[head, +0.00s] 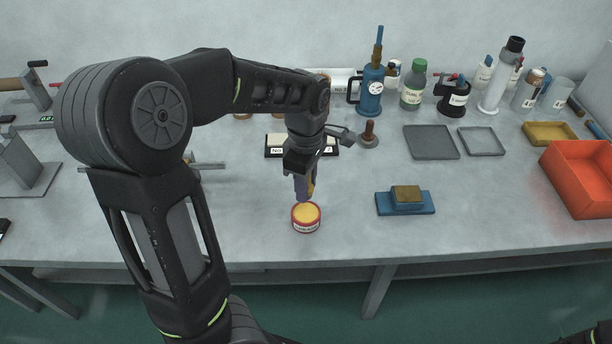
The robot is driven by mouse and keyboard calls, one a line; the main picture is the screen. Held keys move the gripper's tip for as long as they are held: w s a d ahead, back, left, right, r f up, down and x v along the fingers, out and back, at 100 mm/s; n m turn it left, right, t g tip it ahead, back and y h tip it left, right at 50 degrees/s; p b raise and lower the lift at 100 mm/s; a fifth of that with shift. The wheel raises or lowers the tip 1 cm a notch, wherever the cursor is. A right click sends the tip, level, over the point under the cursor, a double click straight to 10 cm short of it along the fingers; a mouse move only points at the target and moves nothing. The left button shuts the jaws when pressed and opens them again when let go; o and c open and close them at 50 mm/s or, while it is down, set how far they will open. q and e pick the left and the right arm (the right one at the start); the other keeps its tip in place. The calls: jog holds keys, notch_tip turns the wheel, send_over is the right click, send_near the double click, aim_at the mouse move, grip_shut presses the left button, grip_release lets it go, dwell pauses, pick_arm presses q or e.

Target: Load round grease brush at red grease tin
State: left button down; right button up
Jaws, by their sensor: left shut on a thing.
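The red grease tin (306,225) stands open near the front edge of the bench, with yellow grease showing inside. My left gripper (305,178) is above the tin, pointing down. It is shut on the round grease brush (310,188), of which a yellowish part shows between the fingers. The brush's lower end is at or just above the grease; I cannot tell whether it touches. My right gripper is not in view; only a dark bit of my right arm shows at the lower right corner.
A blue block with a brown top (406,199) lies right of the tin. Grey trays (431,142) and an orange bin (582,178) are further right. Bottles, a blue can (370,92) and a white tube (497,80) stand along the back. The bench front between tin and blue block is clear.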

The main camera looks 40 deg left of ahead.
aim_at(306, 214)
pick_arm(q)
notch_tip(306, 214, down, 6)
jog(key=b, duration=0.6)
dwell(0.8)
jog(key=shift+f+b, duration=0.35)
jog(key=shift+f, duration=0.2)
dwell(0.3)
jog(key=shift+f, duration=0.1)
dwell(1.6)
jog(key=shift+p, duration=0.3)
notch_tip(306, 214, up, 7)
jog(key=p, duration=0.6)
jog(key=shift+p, duration=0.35)
